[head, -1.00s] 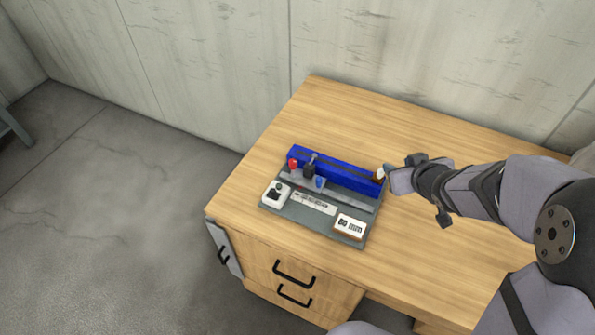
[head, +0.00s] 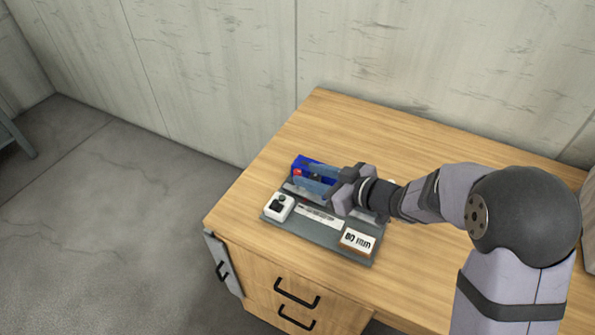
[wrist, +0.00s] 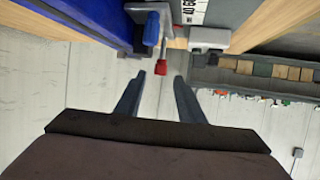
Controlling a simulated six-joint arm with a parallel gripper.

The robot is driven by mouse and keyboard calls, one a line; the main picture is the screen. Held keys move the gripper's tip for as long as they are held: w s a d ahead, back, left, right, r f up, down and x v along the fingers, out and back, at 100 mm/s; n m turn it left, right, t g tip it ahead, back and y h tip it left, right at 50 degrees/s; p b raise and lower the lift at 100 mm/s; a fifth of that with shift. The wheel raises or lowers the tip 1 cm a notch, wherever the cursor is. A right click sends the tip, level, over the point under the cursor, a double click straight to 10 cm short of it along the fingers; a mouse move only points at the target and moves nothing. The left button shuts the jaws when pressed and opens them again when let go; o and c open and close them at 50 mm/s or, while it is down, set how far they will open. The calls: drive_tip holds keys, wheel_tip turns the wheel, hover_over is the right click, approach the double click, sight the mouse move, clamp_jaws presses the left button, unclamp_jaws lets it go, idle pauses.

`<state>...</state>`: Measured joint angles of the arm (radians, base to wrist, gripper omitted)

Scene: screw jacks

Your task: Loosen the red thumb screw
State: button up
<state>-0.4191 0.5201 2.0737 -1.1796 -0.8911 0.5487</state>
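The red thumb screw (head: 298,172) is at the left end of the blue rail (head: 309,162) on the grey base plate. In the wrist view the red thumb screw (wrist: 161,67) lies in line with the gap between my fingertips, apart from both. My gripper (head: 306,181) is open and empty, reaching over the fixture from the right. Its two fingers also show in the wrist view (wrist: 159,76). A blue knob (wrist: 152,28) on a grey bracket sits just beyond the red screw. My gripper and wrist hide much of the rail and slide in the head view.
A white block with a dark top (head: 278,207) stands at the plate's front left. A scale strip (head: 320,216) and an "80 mm" card (head: 357,241) lie along the front. The wooden desk (head: 350,115) is clear behind the fixture.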

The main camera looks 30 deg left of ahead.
sight(299, 172)
drive_tip(key=shift+x, duration=2.6)
drive_tip(key=shift+f, duration=0.1)
clamp_jaws()
